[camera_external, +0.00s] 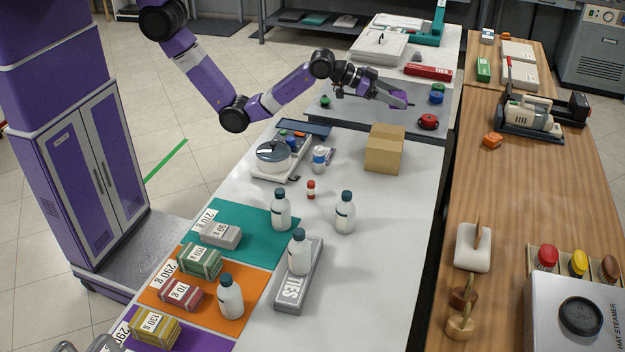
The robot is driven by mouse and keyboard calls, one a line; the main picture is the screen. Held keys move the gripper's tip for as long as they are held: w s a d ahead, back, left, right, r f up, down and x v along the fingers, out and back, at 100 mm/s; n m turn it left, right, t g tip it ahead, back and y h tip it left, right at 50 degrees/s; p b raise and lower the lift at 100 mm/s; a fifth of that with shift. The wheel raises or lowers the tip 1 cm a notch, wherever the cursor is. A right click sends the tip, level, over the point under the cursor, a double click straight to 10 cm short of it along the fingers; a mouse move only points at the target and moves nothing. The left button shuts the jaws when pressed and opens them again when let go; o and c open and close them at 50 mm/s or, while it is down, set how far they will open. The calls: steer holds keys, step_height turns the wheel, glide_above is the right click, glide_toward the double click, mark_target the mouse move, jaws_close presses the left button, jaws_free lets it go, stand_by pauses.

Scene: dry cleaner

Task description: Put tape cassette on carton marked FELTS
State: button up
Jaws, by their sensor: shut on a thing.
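My gripper (406,103) is at the end of the raised arm, over the grey far section of the long table. It is shut on a small dark thing (410,105) at its fingertips, too small here to identify as the tape cassette. No other tape cassette can be made out. A plain brown carton (385,150) stands on the white table, below and in front of my gripper; I see no marking on its visible sides. A flat red box (428,71) lies farther back, its lettering too small to read. I cannot make out the word FELTS anywhere.
A red round item (428,122) and blue containers (436,96) sit near my gripper. White bottles (345,212) stand in the middle of the table; one is on a grey TIES box (291,290). A scale with a pot (273,155) is left. The table's right front is clear.

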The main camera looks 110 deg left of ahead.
steer(key=s+a+r+n+y, duration=0.2)
steer(key=s+a+r, duration=0.1)
steer(key=a, duration=0.6)
glide_above(385, 136)
steer(key=shift+g, duration=0.3)
step_height(385, 136, down, 16)
steer(key=shift+s+r, duration=0.1)
steer(key=shift+f+p, duration=0.3)
steer(key=shift+f, duration=2.15)
steer(key=shift+f, duration=0.15)
steer(key=o, duration=1.4)
steer(key=shift+c, duration=0.2)
